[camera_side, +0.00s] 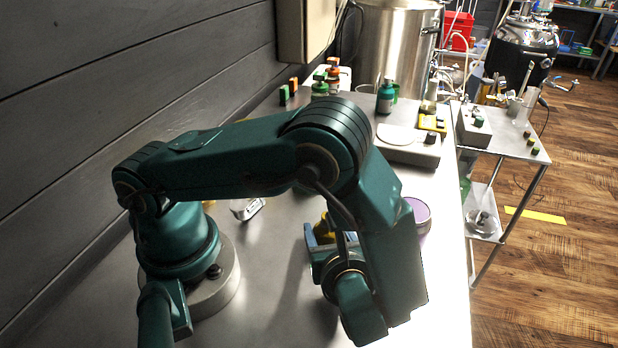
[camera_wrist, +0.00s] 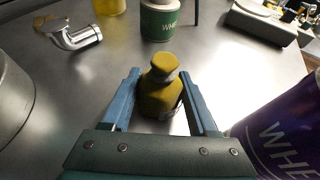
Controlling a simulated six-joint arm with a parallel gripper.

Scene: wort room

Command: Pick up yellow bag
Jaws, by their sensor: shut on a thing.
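The yellow bag (camera_wrist: 160,97) is a small dark-yellow sack with a pinched neck and a flared top. In the wrist view it stands between the two blue jaws of my gripper (camera_wrist: 159,76), which is shut on it. In the side view my gripper (camera_side: 316,240) is low over the steel table, and only a small part of the yellow bag (camera_side: 323,228) shows; my arm hides the rest. I cannot tell whether the bag touches the table.
A purple can (camera_wrist: 284,138) stands close to the right jaw; its lid shows in the side view (camera_side: 417,213). A metal elbow pipe (camera_wrist: 77,38) and a green-and-white can (camera_wrist: 160,20) stand beyond. A scale (camera_side: 405,147) sits farther back. The table's right edge is near.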

